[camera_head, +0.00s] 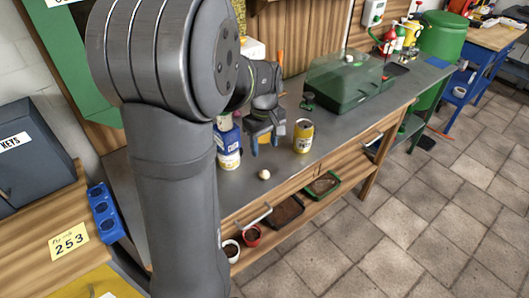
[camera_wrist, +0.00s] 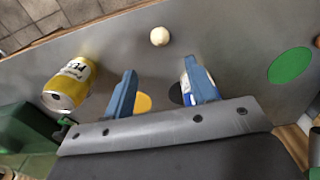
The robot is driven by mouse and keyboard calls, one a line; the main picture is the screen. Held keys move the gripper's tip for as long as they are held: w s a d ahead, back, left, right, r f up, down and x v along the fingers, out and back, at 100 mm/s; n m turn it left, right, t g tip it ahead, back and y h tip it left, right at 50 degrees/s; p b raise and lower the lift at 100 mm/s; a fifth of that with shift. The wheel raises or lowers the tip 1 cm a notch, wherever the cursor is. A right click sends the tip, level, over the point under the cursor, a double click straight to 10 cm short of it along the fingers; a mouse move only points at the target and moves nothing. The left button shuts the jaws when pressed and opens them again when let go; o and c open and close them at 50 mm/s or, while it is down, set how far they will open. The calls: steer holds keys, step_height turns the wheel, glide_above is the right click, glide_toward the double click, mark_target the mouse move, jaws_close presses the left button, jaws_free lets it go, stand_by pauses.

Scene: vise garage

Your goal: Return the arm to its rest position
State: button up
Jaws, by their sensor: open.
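My gripper (camera_head: 264,137) hangs over the grey workbench (camera_head: 238,186), in front of my large grey arm links. In the wrist view its two blue fingers (camera_wrist: 160,90) stand apart with nothing between them. A yellow can (camera_head: 303,136) stands on the bench to the right of the gripper; it also shows in the wrist view (camera_wrist: 70,84). A small cream ball (camera_head: 264,174) lies near the bench's front edge, and it appears beyond the fingertips in the wrist view (camera_wrist: 160,36). A blue and white container (camera_head: 228,146) stands left of the gripper, partly hidden by my arm.
A green-tinted clear box (camera_head: 346,80) stands on the bench at the back right. A dark KEYS box (camera_head: 32,150) is at the left. The tiled floor (camera_head: 400,240) is clear at the right front.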

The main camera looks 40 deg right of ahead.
mark_target(264, 171)
steer(key=shift+r, duration=0.2)
step_height(264, 171, down, 13)
steer(key=shift+r, duration=2.25)
steer(key=shift+f, duration=0.1)
